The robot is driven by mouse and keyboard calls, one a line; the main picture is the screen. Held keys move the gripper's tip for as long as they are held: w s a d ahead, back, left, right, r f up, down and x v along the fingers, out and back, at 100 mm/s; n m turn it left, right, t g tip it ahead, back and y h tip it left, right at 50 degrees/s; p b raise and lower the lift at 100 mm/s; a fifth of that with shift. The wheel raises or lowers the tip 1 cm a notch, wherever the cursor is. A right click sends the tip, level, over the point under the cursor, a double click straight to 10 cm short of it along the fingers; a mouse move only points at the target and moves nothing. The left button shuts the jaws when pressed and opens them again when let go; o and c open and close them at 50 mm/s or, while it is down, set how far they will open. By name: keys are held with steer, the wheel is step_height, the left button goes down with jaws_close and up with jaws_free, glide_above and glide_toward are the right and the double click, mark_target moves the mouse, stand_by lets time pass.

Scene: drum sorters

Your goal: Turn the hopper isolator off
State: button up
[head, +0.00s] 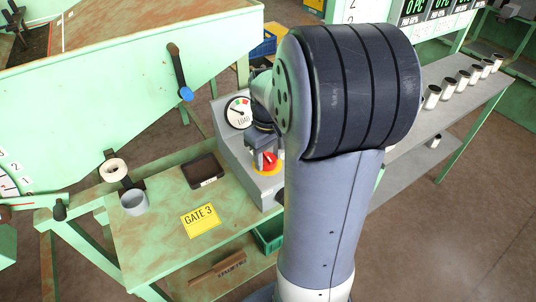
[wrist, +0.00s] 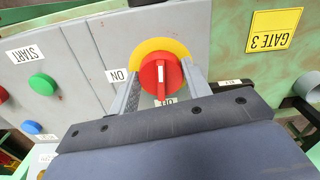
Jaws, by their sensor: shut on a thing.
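The hopper isolator is a red rotary knob (wrist: 160,75) on a yellow disc, set in a grey control box (head: 232,150). It also shows in the head view as a red knob (head: 267,161) on yellow. My gripper (wrist: 163,82) has one finger on each side of the knob and is shut on it. In the wrist view the knob's white mark runs up and down, its lower end towards the OFF label (wrist: 165,102), which is partly hidden by my gripper. The ON label (wrist: 118,76) is to the left of the knob.
A green button (wrist: 42,84) under a START label and a blue button (wrist: 31,127) are left of the knob. A dial gauge (head: 239,112) is on the box. A dark tray (head: 202,171), a grey cup (head: 134,202) and a yellow GATE 3 sign (head: 200,220) are on the green bench.

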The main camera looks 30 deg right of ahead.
mark_target(268, 156)
stand_by(0.4)
steer(key=o, duration=1)
steer(key=shift+r, duration=0.1)
step_height(268, 156, up, 11)
steer(key=shift+f, duration=0.15)
steer(key=shift+f, duration=0.15)
step_height(268, 156, down, 10)
steer(key=shift+f, duration=0.35)
